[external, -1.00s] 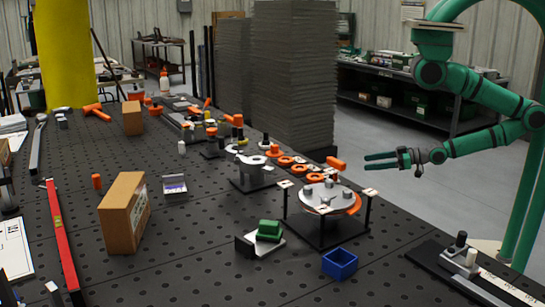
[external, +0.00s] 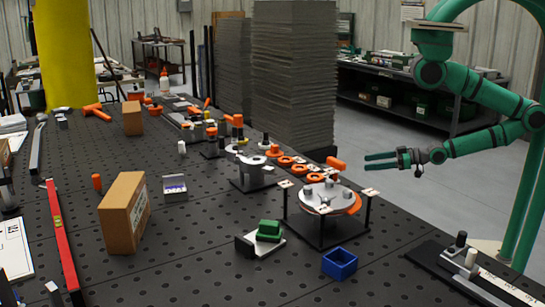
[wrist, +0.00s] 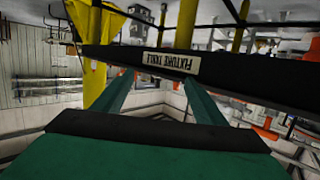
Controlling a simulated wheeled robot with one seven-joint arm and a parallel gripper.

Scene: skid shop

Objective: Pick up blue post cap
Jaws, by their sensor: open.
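The blue post cap (external: 339,263) looks like a small open-topped blue box. It sits on the black perforated table (external: 190,270) near the front edge, right of a green block. My gripper (external: 366,161) is open and empty in the external view. It hangs in the air at the right, beyond the table's edge, above and behind the blue cap and well apart from it. In the wrist view my two green fingers (wrist: 158,95) are spread, facing the table edge with a "FIXTURE TABLE" label (wrist: 172,63). The blue cap does not show clearly there.
A round fixture on a black stand (external: 325,200) rises just behind the blue cap. A green block on a grey bracket (external: 268,232) is to its left. A cardboard box (external: 124,214) and a red level (external: 62,238) lie farther left. A clamp rail (external: 470,270) is at right.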

